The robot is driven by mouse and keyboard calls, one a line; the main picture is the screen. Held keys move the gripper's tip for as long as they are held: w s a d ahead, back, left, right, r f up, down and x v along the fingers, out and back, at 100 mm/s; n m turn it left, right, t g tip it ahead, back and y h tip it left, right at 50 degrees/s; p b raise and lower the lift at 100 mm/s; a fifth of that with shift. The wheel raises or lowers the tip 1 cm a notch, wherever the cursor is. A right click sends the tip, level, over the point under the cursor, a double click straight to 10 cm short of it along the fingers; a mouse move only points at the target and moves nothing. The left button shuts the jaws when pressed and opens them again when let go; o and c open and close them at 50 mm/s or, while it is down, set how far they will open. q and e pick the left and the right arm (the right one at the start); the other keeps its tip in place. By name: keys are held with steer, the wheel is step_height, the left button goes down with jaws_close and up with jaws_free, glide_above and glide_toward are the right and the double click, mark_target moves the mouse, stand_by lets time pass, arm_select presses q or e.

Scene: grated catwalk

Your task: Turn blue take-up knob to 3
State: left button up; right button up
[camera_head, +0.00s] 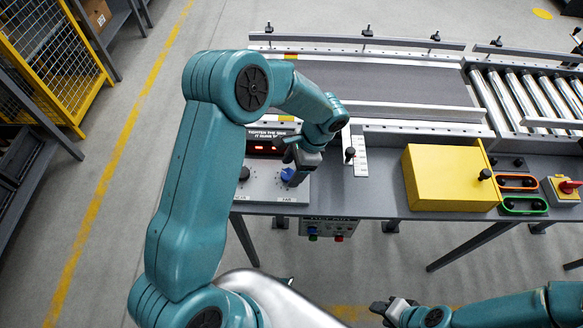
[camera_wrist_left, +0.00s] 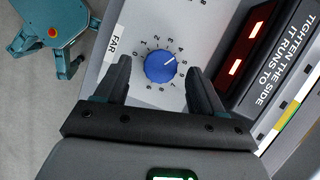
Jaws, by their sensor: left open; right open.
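The blue take-up knob (camera_head: 288,175) sits on the grey control panel (camera_head: 262,192), at the FAR label. In the left wrist view the knob (camera_wrist_left: 160,67) is ringed by a printed number scale, and its white mark points up-right, seemingly near the 4. My left gripper (camera_head: 298,163) is over the knob from above. Its two dark fingers (camera_wrist_left: 158,72) are open, one on each side of the knob, with visible gaps in this view. My right gripper (camera_head: 392,308) is open and empty, low in the head view, away from the panel.
A second, black knob (camera_head: 244,173) is left of the blue one. A red-lit display (camera_head: 265,150) stands behind. A black-topped lever (camera_head: 350,154) with a scale, a yellow box (camera_head: 446,178) and a red switch (camera_head: 568,187) are to the right. Conveyor (camera_head: 390,83) lies behind.

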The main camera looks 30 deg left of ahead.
arm_select(q)
steer(key=shift+s+a+f, duration=0.15)
steer(key=shift+f, duration=0.35)
steer(key=shift+c, duration=0.4)
steer(key=c, duration=1)
steer(key=shift+a+n+h+b, duration=0.1)
steer(key=shift+n+h+b, duration=0.4)
steer(key=shift+n, duration=0.6)
steer(key=shift+w+a+n+g+h+b, duration=0.1)
steer(key=shift+n+g+h+b, duration=0.15)
steer(key=shift+n, duration=0.6)
steer(key=shift+w+a+n+g+h+b, duration=0.15)
steer(key=shift+n+h+b, duration=0.15)
steer(key=shift+n, duration=0.55)
steer(key=shift+d, duration=0.1)
